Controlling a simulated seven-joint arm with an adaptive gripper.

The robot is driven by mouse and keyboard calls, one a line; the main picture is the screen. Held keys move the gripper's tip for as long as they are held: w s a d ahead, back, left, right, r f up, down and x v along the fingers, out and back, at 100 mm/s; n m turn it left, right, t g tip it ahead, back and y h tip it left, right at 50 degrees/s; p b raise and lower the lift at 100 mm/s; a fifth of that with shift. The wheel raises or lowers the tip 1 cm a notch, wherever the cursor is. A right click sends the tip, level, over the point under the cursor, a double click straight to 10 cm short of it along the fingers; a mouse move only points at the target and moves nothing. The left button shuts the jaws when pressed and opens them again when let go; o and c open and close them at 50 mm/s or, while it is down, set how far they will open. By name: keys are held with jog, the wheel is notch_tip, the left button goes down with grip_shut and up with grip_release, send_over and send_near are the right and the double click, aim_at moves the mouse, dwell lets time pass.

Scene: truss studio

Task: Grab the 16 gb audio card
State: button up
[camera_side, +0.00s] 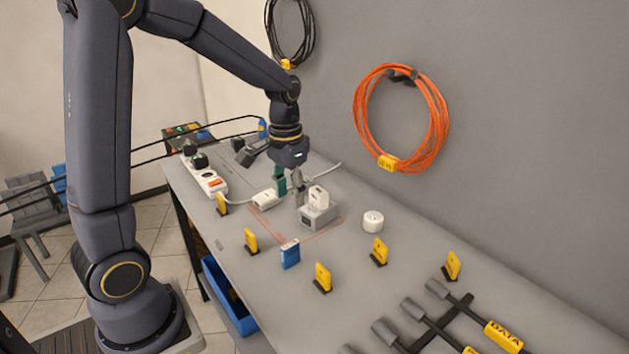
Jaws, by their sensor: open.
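My gripper (272,178) is open above the far part of the grey bench, its fingers spread. A small teal-green upright piece (282,186) shows just below the gripper's palm; I cannot tell whether it is between the fingers or behind them. A grey block (319,216) with a white plug-like piece (318,197) on top stands just right of the gripper. A blue-and-white upright card-like piece (290,254) stands nearer the camera. No lettering is readable on these pieces, so I cannot tell which is the 16 gb audio card.
Several yellow tags (323,278) stand on the bench (365,300). A white adapter (265,199), a power strip (205,176) and a round white piece (373,221) lie around the gripper. An orange cable coil (438,130) hangs on the wall.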

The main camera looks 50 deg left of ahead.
aim_at(290, 244)
jog(key=f, duration=1.7)
jog(key=shift+s+f, duration=0.2)
jog(key=shift+s, duration=0.05)
grip_shut()
